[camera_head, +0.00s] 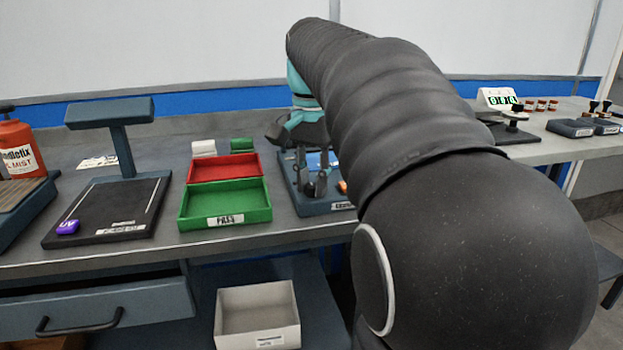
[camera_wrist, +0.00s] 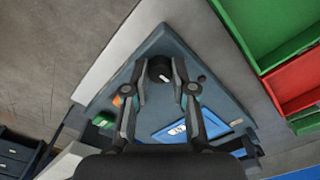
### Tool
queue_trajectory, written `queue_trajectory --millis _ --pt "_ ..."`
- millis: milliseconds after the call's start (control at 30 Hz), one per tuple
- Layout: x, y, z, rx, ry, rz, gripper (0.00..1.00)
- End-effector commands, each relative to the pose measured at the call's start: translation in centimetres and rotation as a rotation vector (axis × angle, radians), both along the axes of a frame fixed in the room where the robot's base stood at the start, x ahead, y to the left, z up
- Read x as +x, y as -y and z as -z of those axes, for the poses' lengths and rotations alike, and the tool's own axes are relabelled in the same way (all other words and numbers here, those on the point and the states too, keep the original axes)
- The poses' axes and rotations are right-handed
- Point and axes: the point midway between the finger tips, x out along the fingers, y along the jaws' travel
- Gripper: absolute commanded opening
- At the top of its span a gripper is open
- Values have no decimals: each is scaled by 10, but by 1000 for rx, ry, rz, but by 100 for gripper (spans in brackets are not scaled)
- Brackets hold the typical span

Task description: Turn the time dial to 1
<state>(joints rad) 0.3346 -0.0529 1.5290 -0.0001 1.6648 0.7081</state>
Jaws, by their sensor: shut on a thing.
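The time dial (camera_wrist: 160,70) is a round black knob with a white pointer mark, seen in the wrist view near the edge of a blue-grey device (camera_wrist: 160,38). My gripper (camera_wrist: 160,82) points down over the device, with its two fingertips on either side of the dial, shut on it. In the head view my gripper (camera_head: 313,185) is at the device (camera_head: 305,204), beside the trays. There the dial is mostly hidden by the fingers. A blue panel (camera_wrist: 178,130) and an orange part (camera_wrist: 117,100) lie on the same device. I cannot read any numbers around the dial.
A green tray (camera_head: 192,222) and a red tray (camera_head: 188,170) stand left of the device. A black stand (camera_head: 70,238) and a red bottle (camera_head: 20,150) are farther left. A white bin (camera_head: 220,325) sits below the bench. My arm covers much of the right side.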

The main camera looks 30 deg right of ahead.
Motion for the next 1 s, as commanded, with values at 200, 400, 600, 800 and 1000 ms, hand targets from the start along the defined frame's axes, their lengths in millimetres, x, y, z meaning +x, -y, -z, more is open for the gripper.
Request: queue_trajectory --millis 200,400,600,800,1000 --pt "0 0 -2 1 -2 -96 0" --pt "0 0 -2 1 -2 -252 0" --pt "0 0 -1 1 -1 -426 0" --pt "0 0 0 1 -1 -579 0" --pt "0 0 1 1 0 -692 0"
